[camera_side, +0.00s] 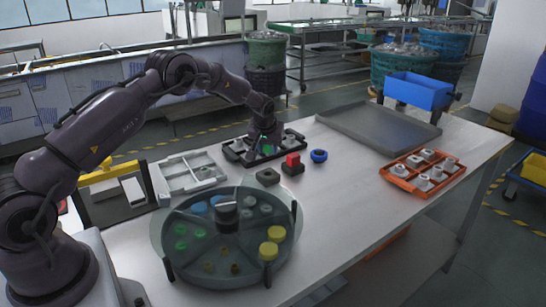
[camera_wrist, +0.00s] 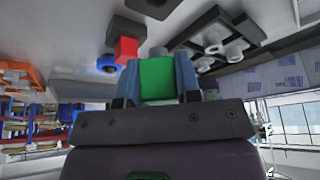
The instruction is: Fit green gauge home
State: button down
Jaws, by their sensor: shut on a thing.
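The green gauge (camera_wrist: 157,78) is a green block with a grey knob on its far end, held between the two fingers of my gripper (camera_wrist: 159,74) in the wrist view. In the side view my gripper (camera_side: 266,146) is low over the dark tray (camera_side: 238,155) at the back middle of the table, and a bit of green shows at its tips. The tray holds pale round pieces and also shows at the upper right of the wrist view (camera_wrist: 205,20). Whether the gauge touches the tray or a seat in it is hidden.
A red block on a dark base (camera_side: 292,163), a dark block (camera_side: 268,177) and a blue ring (camera_side: 319,155) stand just in front. A round divided tray (camera_side: 160,235), a grey tray (camera_side: 160,180) and an orange tray (camera_side: 400,170) are around.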

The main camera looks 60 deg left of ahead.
aim_at(269, 174)
jog(key=shift+a+f, duration=0.1)
jog(key=shift+a, duration=0.15)
jog(key=shift+f, duration=3.1)
jog(key=shift+f, duration=0.5)
jog(key=c, duration=0.7)
grip_release()
jog(key=shift+c, duration=0.2)
jog(key=v, duration=1.3)
jog(key=shift+r, duration=0.15)
